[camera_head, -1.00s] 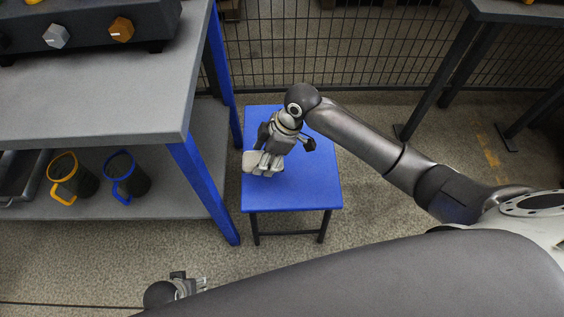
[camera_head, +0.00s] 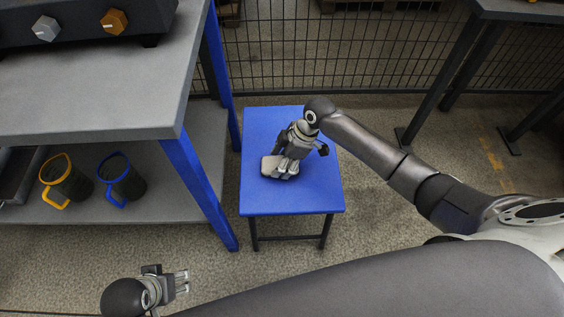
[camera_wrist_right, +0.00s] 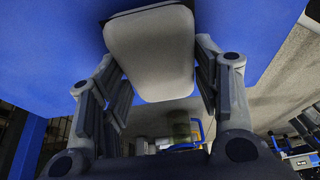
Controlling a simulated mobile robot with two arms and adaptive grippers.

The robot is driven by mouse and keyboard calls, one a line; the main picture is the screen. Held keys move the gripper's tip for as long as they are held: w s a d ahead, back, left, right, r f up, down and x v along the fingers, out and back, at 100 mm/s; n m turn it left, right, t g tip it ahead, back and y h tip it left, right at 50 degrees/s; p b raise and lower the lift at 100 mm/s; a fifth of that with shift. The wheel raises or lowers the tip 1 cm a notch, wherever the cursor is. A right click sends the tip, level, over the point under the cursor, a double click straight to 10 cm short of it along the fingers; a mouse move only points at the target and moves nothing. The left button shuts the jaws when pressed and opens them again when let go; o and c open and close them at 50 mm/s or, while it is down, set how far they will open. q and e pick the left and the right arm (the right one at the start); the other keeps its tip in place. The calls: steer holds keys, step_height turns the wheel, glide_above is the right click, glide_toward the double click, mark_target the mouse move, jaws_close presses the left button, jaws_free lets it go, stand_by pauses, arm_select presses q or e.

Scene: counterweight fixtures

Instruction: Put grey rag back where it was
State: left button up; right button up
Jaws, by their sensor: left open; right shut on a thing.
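The grey rag (camera_head: 268,167) is a pale, flat, rounded pad at the blue stool's top. It also shows in the right wrist view (camera_wrist_right: 151,50), between the fingers and against the blue surface. My right gripper (camera_head: 279,172) points down over the stool (camera_head: 305,193) and is shut on the rag. I cannot tell whether the rag touches the stool top. Part of the rag is hidden by the fingers in the head view. My left gripper (camera_head: 186,282) is open and empty, low at the left over the floor, away from the rag.
A grey workbench (camera_head: 100,108) with blue legs stands left of the stool. Its lower shelf holds a yellow-handled mug (camera_head: 68,183) and a blue-handled mug (camera_head: 122,180). A mesh fence (camera_head: 350,50) runs behind. The front of the stool top is clear.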

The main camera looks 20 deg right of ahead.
arm_select(q)
steer(key=shift+r, duration=0.2)
arm_select(e)
steer(key=shift+f, duration=0.1)
steer(key=shift+f, duration=0.15)
steer(key=o, duration=1)
arm_select(q)
steer(key=shift+r, duration=0.1)
arm_select(e)
steer(key=shift+d+r, duration=0.1)
steer(key=shift+r, duration=0.25)
arm_select(q)
step_height(320, 180, down, 11)
steer(key=p, duration=0.3)
steer(key=shift+s+g, duration=0.3)
steer(key=shift+s, duration=0.1)
arm_select(e)
steer(key=v, duration=1.1)
steer(key=shift+s+r, duration=0.1)
steer(key=shift+r, duration=0.2)
